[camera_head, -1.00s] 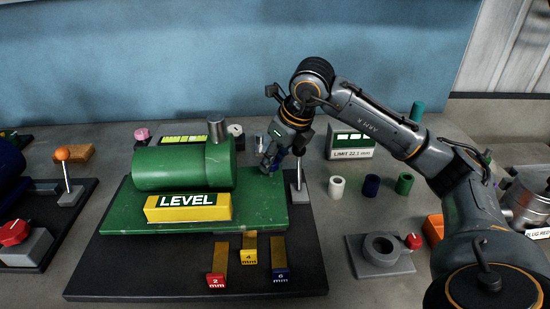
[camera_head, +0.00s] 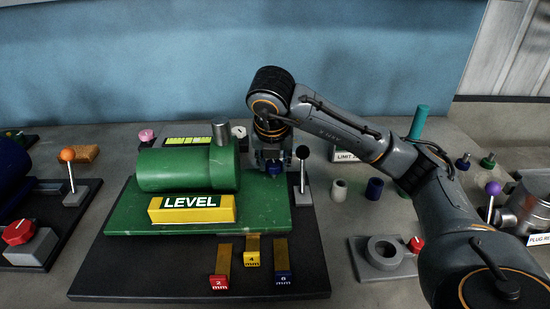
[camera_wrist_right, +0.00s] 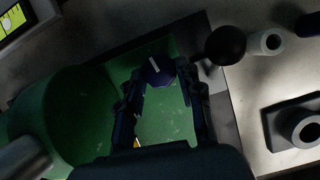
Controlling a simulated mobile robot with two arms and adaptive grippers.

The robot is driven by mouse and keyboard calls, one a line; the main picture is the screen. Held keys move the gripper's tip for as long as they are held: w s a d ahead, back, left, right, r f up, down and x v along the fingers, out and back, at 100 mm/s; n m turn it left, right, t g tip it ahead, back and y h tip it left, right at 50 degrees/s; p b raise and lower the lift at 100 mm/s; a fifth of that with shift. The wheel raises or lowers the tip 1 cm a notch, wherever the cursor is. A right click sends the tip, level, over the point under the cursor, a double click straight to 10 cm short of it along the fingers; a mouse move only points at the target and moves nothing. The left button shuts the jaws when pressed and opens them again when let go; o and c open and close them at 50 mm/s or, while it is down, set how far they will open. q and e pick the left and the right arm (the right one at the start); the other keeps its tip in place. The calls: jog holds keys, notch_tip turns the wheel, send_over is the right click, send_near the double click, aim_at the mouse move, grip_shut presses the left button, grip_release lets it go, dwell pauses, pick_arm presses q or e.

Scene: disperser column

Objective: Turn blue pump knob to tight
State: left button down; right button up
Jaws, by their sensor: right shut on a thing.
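The blue pump knob (camera_head: 273,170) sits on the right end of the green pump base (camera_head: 262,217). My right gripper (camera_head: 271,163) points straight down over it and is shut on it. In the right wrist view the knob (camera_wrist_right: 154,70) is dark blue with a white pointer line, and it lies between the fingertips of my right gripper (camera_wrist_right: 162,74). The line slants a little to the upper left in that view. No tight mark is readable. My left gripper is not in view.
A black-ball lever (camera_head: 302,153) stands close to the right of the gripper. The green pump body (camera_head: 185,168) is to the left, with a yellow LEVEL block (camera_head: 192,209) before it. White (camera_head: 339,189) and blue (camera_head: 374,188) sleeves stand further right.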

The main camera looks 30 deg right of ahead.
jog(key=shift+w+a+r+m+h+p, duration=0.1)
jog(key=shift+m+h+p, duration=0.2)
jog(key=shift+m+p, duration=0.55)
jog(key=shift+m, duration=0.25)
jog(key=o, duration=1.2)
jog(key=shift+c, duration=0.2)
jog(key=v, duration=1.1)
jog(key=shift+r, duration=0.45)
jog(key=shift+w+a, duration=0.1)
